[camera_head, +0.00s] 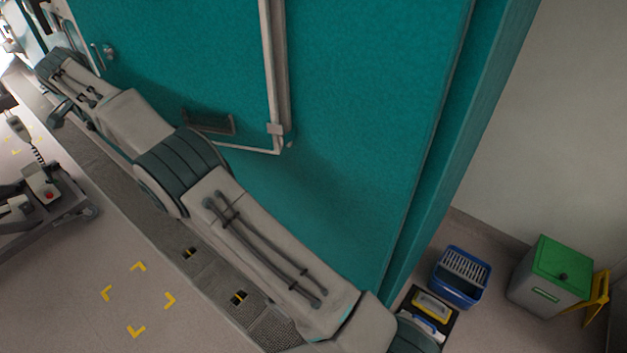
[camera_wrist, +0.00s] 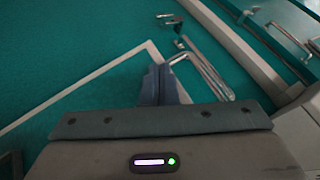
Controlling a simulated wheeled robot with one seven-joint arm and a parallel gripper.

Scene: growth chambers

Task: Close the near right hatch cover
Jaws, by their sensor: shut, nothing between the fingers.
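A large teal panel (camera_head: 360,110) fills the middle of the head view, with a pale rail (camera_head: 275,75) and a dark recessed grip (camera_head: 208,122) on it. I cannot tell for sure whether this panel is the hatch cover. A small metal handle (camera_head: 108,52) is on the teal surface at the upper left. In the wrist view my gripper (camera_wrist: 162,72) is shut and empty, in front of a teal surface (camera_wrist: 90,50). Bent metal bars (camera_wrist: 200,70) show just beyond the fingertips; contact is unclear. My arm hides the panel's lower edge.
A trolley (camera_head: 60,215) with a handset stands at the left. Yellow corner marks (camera_head: 138,268) lie on open floor. A blue basket (camera_head: 460,275) and a green-lidded bin (camera_head: 560,265) stand at the lower right. A dark grating strip (camera_head: 190,250) runs along the panel's foot.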

